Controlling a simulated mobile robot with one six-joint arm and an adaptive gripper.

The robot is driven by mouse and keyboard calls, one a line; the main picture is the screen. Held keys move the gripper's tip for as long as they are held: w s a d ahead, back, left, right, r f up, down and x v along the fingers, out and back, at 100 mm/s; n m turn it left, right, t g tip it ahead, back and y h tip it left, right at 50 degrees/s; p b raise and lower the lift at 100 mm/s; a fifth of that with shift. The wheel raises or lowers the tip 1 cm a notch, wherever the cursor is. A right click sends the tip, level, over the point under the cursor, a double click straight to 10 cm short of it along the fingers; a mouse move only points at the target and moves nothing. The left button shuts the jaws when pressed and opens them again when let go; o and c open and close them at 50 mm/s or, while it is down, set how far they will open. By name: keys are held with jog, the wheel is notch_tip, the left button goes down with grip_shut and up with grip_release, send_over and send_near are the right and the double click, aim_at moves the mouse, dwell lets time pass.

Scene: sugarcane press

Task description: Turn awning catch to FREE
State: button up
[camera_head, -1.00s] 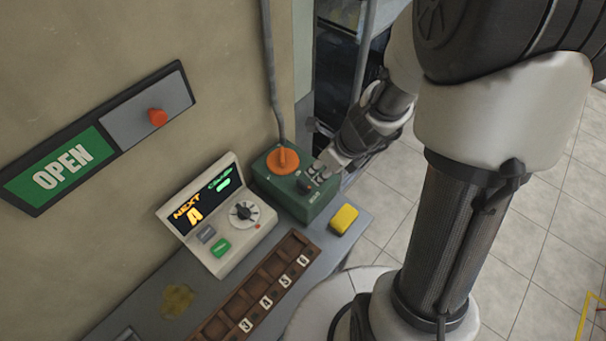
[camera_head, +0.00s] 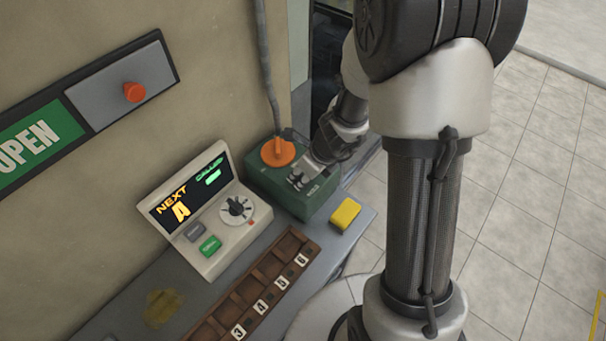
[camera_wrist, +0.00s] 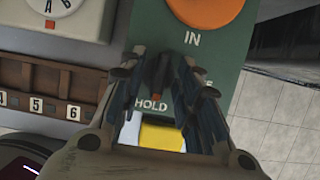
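The green control box (camera_head: 310,206) stands at the far end of the counter, with an orange round knob (camera_head: 278,152) on top. In the wrist view the box face (camera_wrist: 207,48) reads IN and HOLD; a third label is mostly hidden behind a finger, only its last letter showing.
A yellow block (camera_head: 345,215) lies beside the box. A display unit (camera_head: 212,240) with a dial and a brown slotted rack (camera_head: 262,283) are on the counter. An OPEN sign (camera_head: 28,146) with a red knob (camera_head: 134,92) is on the wall. A grey conduit (camera_head: 267,75) rises behind the box.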

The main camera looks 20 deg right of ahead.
grip_shut()
jog(key=shift+n, duration=0.3)
dwell(0.4)
jog(key=n+y+p, duration=0.1)
jog(key=n+p, duration=0.1)
jog(key=shift+d+r+n+g, duration=0.1)
jog(key=shift+r+n+g, duration=0.05)
jog(key=shift+n+g, duration=0.25)
jog(key=n+g+y+p, duration=0.1)
jog(key=n+p, duration=0.1)
jog(key=n, duration=0.1)
jog(key=shift+w+n+p, duration=0.15)
jog(key=shift+n+p, duration=0.2)
jog(key=shift+n, duration=0.05)
jog(key=n+g+p, duration=0.2)
jog(key=n, duration=0.3)
jog(key=shift+w+p, duration=0.15)
jog(key=shift+p, duration=0.15)
jog(key=n+g, duration=0.2)
jog(key=n, duration=0.3)
jog(key=shift+p, duration=0.4)
jog(key=shift+w+n+h, duration=0.1)
jog(key=shift+n+h, duration=0.2)
jog(key=shift+n, duration=0.2)
